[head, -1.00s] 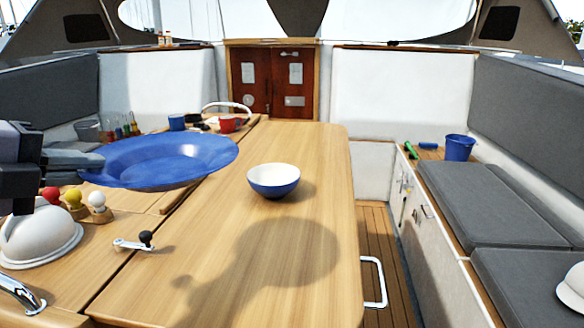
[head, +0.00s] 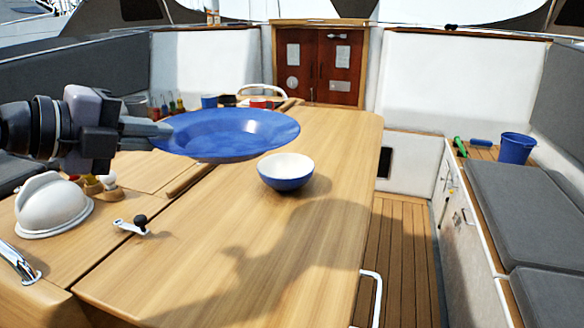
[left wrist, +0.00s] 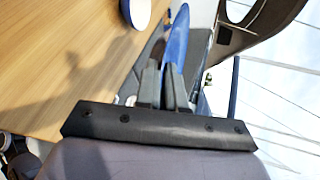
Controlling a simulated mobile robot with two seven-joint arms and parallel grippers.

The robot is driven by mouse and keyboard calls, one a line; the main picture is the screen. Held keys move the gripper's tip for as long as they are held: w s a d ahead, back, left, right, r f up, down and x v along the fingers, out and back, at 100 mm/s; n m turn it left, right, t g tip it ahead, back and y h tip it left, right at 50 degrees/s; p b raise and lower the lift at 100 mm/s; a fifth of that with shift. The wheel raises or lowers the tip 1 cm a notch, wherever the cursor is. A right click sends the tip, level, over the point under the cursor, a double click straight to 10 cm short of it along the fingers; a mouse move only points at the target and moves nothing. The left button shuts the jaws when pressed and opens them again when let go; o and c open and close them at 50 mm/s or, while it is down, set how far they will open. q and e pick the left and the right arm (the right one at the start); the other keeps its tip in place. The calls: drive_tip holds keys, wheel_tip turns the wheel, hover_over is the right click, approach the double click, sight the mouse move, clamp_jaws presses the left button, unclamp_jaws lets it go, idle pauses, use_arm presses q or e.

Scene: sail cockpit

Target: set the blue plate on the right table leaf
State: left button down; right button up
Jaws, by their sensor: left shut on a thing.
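The blue plate (head: 228,132) is held in the air above the table by its left rim. My left gripper (head: 160,130) is shut on that rim. The plate also shows edge-on between the fingers in the left wrist view (left wrist: 176,42). The right table leaf (head: 235,255) is a broad wooden surface below the plate, with shadows of my arm and the plate on it. A white bowl with a blue outside (head: 286,172) stands upright on this leaf, in front and to the right of the plate. My right gripper is not in view.
A winch handle (head: 133,226) and a white dome (head: 53,205) are on the left part of the table. Cups and bottles stand at the back. A blue bucket (head: 516,148) is on the right bench. The leaf's front is clear.

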sight(181, 263)
use_arm(q)
wheel_tip(181, 263, down, 20)
drive_tip(key=shift+r+b, duration=0.1)
drive_tip(key=shift+b, duration=0.65)
drive_tip(key=c, duration=1.5)
unclamp_jaws()
drive_tip(key=b+v, duration=0.2)
drive_tip(key=v, duration=0.9)
drive_tip(key=shift+s+a+r, duration=0.1)
drive_tip(key=shift+s+a, duration=0.15)
drive_tip(key=shift+s, duration=0.1)
